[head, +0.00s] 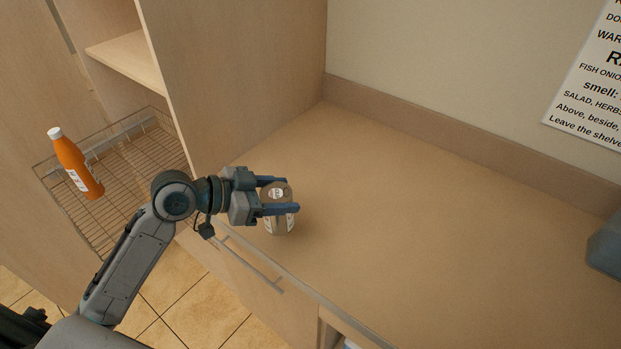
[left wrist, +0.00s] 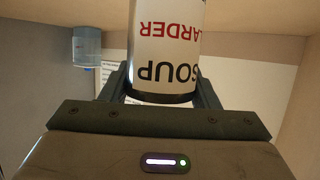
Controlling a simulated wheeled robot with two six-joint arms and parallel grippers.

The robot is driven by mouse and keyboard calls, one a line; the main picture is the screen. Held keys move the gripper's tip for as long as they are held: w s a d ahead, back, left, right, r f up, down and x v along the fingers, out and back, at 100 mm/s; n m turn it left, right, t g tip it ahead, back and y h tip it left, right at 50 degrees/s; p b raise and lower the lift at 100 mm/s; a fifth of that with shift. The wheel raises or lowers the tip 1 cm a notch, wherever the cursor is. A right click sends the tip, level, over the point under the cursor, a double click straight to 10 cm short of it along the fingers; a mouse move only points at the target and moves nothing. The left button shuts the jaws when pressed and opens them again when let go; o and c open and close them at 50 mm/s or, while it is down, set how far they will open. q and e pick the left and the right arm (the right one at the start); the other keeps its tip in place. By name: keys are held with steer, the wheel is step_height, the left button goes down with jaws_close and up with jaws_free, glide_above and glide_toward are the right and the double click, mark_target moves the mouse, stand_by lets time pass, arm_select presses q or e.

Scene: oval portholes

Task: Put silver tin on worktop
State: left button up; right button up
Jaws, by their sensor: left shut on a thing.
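The silver tin (head: 279,222) is between the fingers of my left gripper (head: 284,195), over the left part of the worktop (head: 420,230) near its front edge. The gripper is shut on it. The tin has a white label; in the left wrist view the tin (left wrist: 165,45) shows "SOUP" and "LARDER" upside down. In the head view the tin looks upright, and its base is at or close to the worktop; I cannot tell if it touches. My right gripper is not in view.
An orange bottle (head: 76,163) with a white cap stands on a wire rack (head: 130,150) at the left. A tall wooden cabinet side (head: 235,80) borders the worktop. A grey object (head: 606,248) is at the right edge. The worktop's middle is clear.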

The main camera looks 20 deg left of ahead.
arm_select(q)
steer(key=w+d+f+p, duration=0.1)
steer(key=w, duration=0.2)
steer(key=w+d+f+p, duration=0.1)
steer(key=w+f+p, duration=0.1)
steer(key=w, duration=0.1)
steer(key=w+d+f+p, duration=0.1)
steer(key=w, duration=0.2)
steer(key=shift+w+d+f, duration=0.15)
steer(key=shift+d, duration=0.1)
steer(key=shift+f, duration=0.1)
steer(key=o, duration=0.8)
steer(key=shift+f, duration=0.15)
steer(key=o, duration=0.5)
steer(key=shift+a+r, duration=0.1)
steer(key=shift+r, duration=0.1)
